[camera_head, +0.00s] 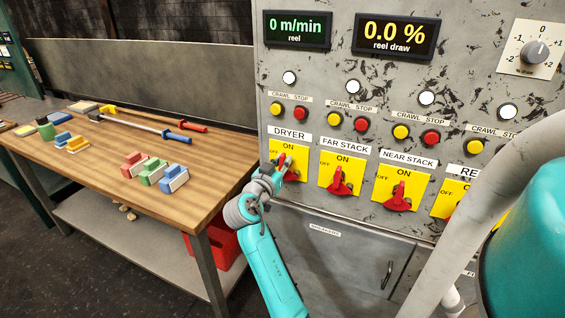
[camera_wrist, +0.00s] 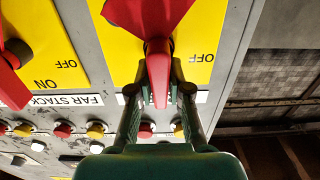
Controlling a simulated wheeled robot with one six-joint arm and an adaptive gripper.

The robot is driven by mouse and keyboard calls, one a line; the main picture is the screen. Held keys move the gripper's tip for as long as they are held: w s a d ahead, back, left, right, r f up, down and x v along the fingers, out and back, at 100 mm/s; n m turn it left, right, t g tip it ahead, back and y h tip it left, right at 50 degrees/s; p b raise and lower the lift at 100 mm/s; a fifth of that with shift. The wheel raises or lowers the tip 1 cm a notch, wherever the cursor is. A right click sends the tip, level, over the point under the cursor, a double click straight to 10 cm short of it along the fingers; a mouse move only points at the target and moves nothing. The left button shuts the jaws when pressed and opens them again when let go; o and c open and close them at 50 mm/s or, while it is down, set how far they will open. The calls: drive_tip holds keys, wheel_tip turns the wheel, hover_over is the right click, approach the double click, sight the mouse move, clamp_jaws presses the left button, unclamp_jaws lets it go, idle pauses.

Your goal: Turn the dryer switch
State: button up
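The dryer switch (camera_head: 288,163) is a red handle on a yellow plate under the DRYER label, at the left of the switch row. My gripper (camera_head: 281,173) is at this switch and partly covers its plate. In the wrist view, upside down, the red handle (camera_wrist: 158,78) stands between my two dark fingers (camera_wrist: 159,92), which appear closed against its sides. Its narrow end points toward the label side of the plate. The word OFF shows beside it; ON is hidden there but shows in the head view.
Far stack (camera_head: 341,182) and near stack (camera_head: 398,196) switches sit close to the right, with crawl and stop buttons above. A wooden table (camera_head: 215,178) with coloured blocks and tools stands left. A red bin (camera_head: 222,247) is below it. A cabinet door (camera_head: 330,255) is under the switches.

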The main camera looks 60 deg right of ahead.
clamp_jaws()
drive_tip(key=n, duration=0.2)
drive_tip(key=w+n, duration=0.1)
drive_tip(key=n, duration=0.1)
drive_tip(key=shift+w+a+f+n, duration=0.1)
drive_tip(key=shift+w+f+n, duration=0.25)
drive_tip(key=shift+n, duration=2)
drive_tip(key=shift+w+f+n, duration=0.15)
drive_tip(key=shift+f+n, duration=0.3)
drive_tip(key=shift+n, duration=1.85)
drive_tip(key=shift+w+a+f+n, duration=0.1)
drive_tip(key=shift+w+f+n, duration=0.25)
drive_tip(key=shift+n, duration=2)
drive_tip(key=shift+s+f, duration=0.1)
drive_tip(key=o, duration=0.7)
unclamp_jaws()
